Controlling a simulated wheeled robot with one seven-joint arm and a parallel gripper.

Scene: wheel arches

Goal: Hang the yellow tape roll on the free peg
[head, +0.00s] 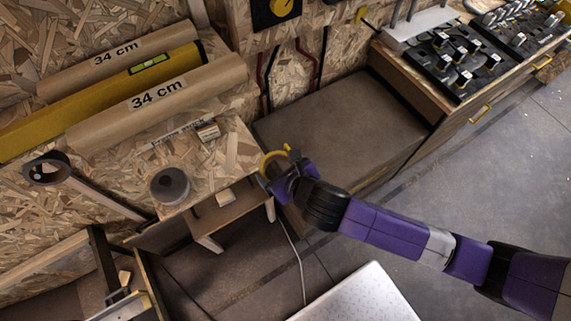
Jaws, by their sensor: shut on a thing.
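My gripper (277,172) is shut on the yellow tape roll (267,158), a thin yellow ring. It holds the roll near the right end of the chipboard bench, in front of the brown surface. The gripper covers part of the ring. A dark roll (46,168) is at the far left by the chipboard wall, and a grey roll (170,185) rests on the bench. I cannot clearly make out a free peg in this view.
Cardboard tubes marked 34 cm (160,98) and a yellow spirit level (105,97) lie at the upper left. Red and black tools (308,65) hang on the back wall. A drawer cabinet (440,115) with black trays stands at the right. A white perforated panel (358,296) is in front.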

